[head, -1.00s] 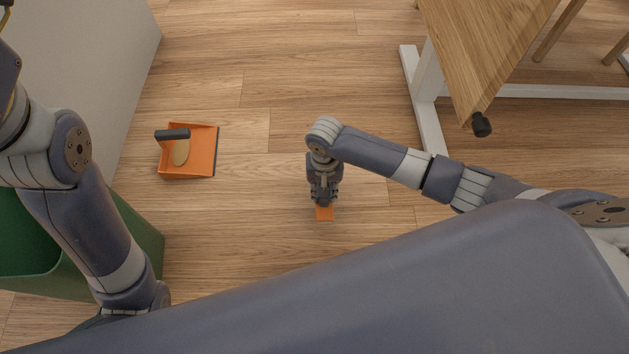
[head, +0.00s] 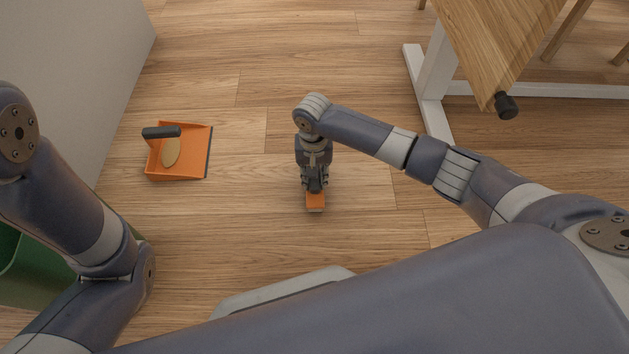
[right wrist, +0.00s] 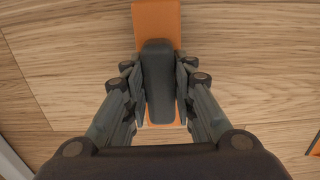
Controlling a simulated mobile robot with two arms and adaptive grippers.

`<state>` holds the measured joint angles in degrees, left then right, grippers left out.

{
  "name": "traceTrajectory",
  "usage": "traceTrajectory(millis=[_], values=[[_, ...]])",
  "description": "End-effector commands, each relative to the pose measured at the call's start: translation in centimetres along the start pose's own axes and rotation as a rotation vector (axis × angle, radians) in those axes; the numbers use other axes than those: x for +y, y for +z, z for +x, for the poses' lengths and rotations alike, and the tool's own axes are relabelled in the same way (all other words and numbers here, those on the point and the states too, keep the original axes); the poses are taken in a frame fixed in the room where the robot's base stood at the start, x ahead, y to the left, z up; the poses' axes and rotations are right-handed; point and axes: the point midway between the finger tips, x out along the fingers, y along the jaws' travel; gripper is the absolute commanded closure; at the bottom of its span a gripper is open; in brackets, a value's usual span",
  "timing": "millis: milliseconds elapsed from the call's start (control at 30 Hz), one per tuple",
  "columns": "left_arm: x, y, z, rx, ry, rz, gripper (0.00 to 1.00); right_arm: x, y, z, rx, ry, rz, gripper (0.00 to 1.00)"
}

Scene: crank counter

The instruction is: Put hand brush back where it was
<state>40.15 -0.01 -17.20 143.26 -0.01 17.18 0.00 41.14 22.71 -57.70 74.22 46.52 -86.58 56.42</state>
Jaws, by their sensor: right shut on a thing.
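The hand brush has an orange body and a dark grip. In the head view its orange end (head: 315,201) shows below my right gripper (head: 314,186). In the right wrist view the brush (right wrist: 157,25) runs up between the fingers, and my right gripper (right wrist: 160,85) is shut on its dark grip. The height of the brush above the floor is hard to tell. An orange dustpan (head: 195,160) with a dark handle lies on the floor at the left, with a tan patch in it. My left arm is at the left edge; its gripper is out of view.
A green bin (head: 40,275) stands at the lower left, partly behind my left arm. A pale wall or cabinet side (head: 85,60) is at the upper left. A wooden table (head: 500,40) on a white frame (head: 433,75) stands at the upper right. The floor between dustpan and brush is clear.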

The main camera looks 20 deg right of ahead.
Motion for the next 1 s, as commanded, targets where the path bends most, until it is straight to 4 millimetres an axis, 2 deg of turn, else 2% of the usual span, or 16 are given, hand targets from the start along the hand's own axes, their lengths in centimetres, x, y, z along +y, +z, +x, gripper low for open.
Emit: traceTrajectory(millis=[367,400,500,900,1000], values=[[0.0,0.0,0.1,0.001,0.001,0.0,0.58,-0.1,0.0,0.2,0.0,-0.001,0.001,1.0],[0.0,0.0,0.1,0.001,0.001,0.0,0.58,-0.1,0.0,0.3,0.0,-0.002,0.0,0.73],[0.0,0.0,0.0,0.001,0.001,0.0,0.58,-0.1,0.0,0.3,0.0,-0.002,0.0,0.55],[0.1,-0.1,-0.1,0.0,0.001,0.0,0.58,0.0,-0.1,0.0,0.002,0.0,-0.001,0.55],[-0.2,0.4,0.9,-0.002,0.0,0.0,0.58,0.0,0.0,-0.9,0.0,0.0,0.0,0.55]])
